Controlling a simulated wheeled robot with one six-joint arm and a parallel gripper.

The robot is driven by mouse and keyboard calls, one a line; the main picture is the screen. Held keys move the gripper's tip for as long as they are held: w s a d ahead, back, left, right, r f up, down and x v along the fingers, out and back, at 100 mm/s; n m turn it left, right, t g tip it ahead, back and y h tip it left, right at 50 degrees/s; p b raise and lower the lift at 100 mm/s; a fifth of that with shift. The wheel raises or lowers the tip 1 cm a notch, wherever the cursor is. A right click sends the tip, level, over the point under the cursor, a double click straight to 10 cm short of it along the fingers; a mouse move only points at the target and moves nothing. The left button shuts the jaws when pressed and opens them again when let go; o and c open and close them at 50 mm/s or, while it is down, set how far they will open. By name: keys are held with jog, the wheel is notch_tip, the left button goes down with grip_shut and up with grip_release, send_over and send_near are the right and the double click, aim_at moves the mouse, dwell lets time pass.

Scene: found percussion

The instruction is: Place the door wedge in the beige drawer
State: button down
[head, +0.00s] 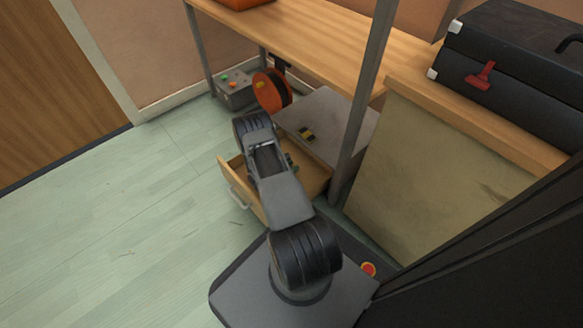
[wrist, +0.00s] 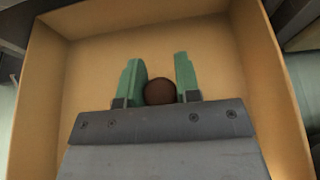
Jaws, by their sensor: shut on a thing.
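In the wrist view, my gripper (wrist: 160,78) has green fingers shut on a dark brown thing with a rounded outline (wrist: 160,92). I cannot make out a wedge shape in it, so I cannot tell if it is the door wedge. The fingers and the brown thing are over the inside of the open beige drawer (wrist: 285,85). I cannot tell whether the brown thing touches the drawer floor.
A small black and yellow thing (head: 306,134) lies on the grey cabinet top (head: 340,118) behind the drawer. An orange reel (head: 271,91) and a grey control box (head: 236,92) stand behind. A table leg (head: 362,100) rises close right of the drawer. The floor at left is clear.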

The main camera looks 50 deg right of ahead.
jog(key=c, duration=0.8)
grip_release()
jog(key=shift+r, duration=0.1)
jog(key=p+v, duration=0.4)
jog(key=v, duration=0.8)
jog(key=a+r+m+g+y, duration=0.1)
jog(key=a+r+m+y, duration=0.3)
jog(key=r, duration=0.7)
jog(key=a+r+m+g+y, duration=0.15)
jog(key=r+m, duration=0.35)
jog(key=r, duration=0.6)
jog(key=s+a+r+m+t+y, duration=0.2)
jog(key=s+a+r, duration=0.1)
jog(key=a+r, duration=0.2)
jog(key=s+a+r+m+t+y, duration=0.2)
jog(key=s+a+r+m+y, duration=0.1)
jog(key=a+r, duration=0.3)
jog(key=s+a+r+m+t+y, duration=0.2)
jog(key=s+a+r+y, duration=0.1)
jog(key=a+r, duration=0.2)
jog(key=shift+s+a+r+m+t, duration=0.3)
jog(key=shift+r+m+t, duration=0.1)
jog(key=shift+r, duration=0.1)
